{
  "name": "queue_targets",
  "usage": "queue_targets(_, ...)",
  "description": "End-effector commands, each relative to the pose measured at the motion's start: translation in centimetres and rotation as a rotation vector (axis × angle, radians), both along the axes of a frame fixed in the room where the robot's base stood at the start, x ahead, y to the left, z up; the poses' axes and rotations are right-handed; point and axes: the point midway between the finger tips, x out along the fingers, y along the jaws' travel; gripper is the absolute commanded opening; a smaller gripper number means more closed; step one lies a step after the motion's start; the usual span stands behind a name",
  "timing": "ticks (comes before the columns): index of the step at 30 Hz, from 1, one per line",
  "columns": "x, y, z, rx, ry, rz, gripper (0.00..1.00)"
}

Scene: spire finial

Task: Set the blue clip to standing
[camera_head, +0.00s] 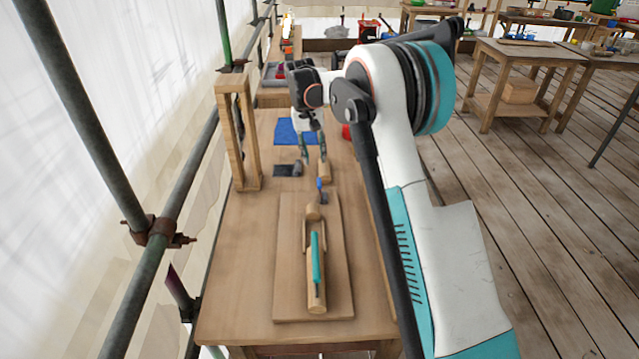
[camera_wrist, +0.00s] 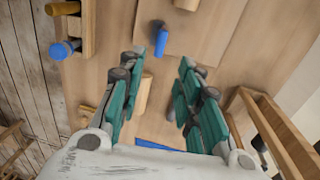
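The blue clip (camera_head: 320,185) is a small blue piece with a dark end, near the far edge of the wooden board (camera_head: 284,290). It seems to lie on its side; its exact pose is hard to tell at this size. In the wrist view the blue clip (camera_wrist: 162,42) is just beyond the fingertips, not between them. My gripper (camera_head: 314,157) is over the table, farther from the head camera than the clip, pointing down. In the wrist view its teal fingers (camera_wrist: 162,64) are spread apart with nothing held between them.
A wooden peg (camera_head: 324,172) stands or lies beside the fingers. A wooden frame (camera_head: 239,140) rises at the table's left. A blue sheet (camera_head: 287,130) lies farther back. The board carries a wooden piece with a teal bar (camera_head: 316,258). The table's left front is clear.

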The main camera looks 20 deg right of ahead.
Motion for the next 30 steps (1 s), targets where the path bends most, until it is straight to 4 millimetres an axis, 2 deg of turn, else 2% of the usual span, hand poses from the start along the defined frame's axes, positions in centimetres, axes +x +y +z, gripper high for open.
queue_targets(5,-0.1,-0.3,-2.6,0.001,0.001,0.000,0.32)
queue_targets(18,-0.4,-1.4,-10.8,0.003,0.001,0.000,0.32)
queue_targets(24,-0.4,-1.6,-12.9,0.003,0.001,0.001,0.32)
queue_targets(30,-0.5,-1.7,-13.4,0.003,0.001,0.001,0.32)
